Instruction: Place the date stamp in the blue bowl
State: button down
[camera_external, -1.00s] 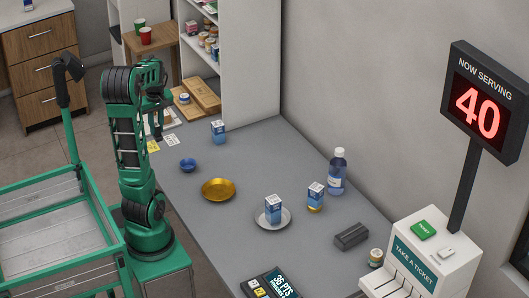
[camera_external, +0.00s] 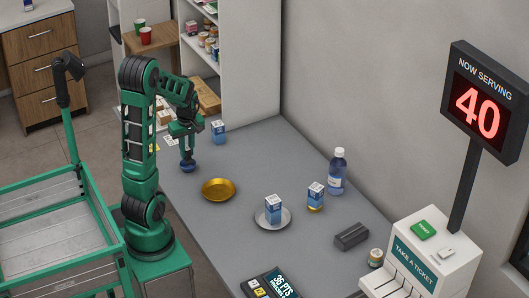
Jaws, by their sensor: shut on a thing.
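The blue bowl (camera_external: 188,168) is small and sits near the left edge of the grey counter, left of a gold dish. My gripper (camera_external: 186,153) points down right over the bowl and hides part of its opening. It is shut on the date stamp, which is too small and dark here to tell apart from the fingers. I cannot tell whether the stamp touches the bowl.
The gold dish (camera_external: 218,190) lies close to the bowl's right. A blue-and-white carton (camera_external: 218,132) stands just behind my gripper. Further right are a plate (camera_external: 284,222) with a carton, a second carton (camera_external: 316,196) and a bottle (camera_external: 337,172).

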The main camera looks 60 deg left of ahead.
aim_at(189, 160)
jog(key=shift+f, duration=0.35)
jog(key=shift+f, duration=0.5)
jog(key=c, duration=1.6)
grip_release()
jog(key=shift+c, duration=0.2)
notch_tip(189, 160, up, 13)
jog(key=d, duration=0.1)
jog(key=shift+d, duration=0.4)
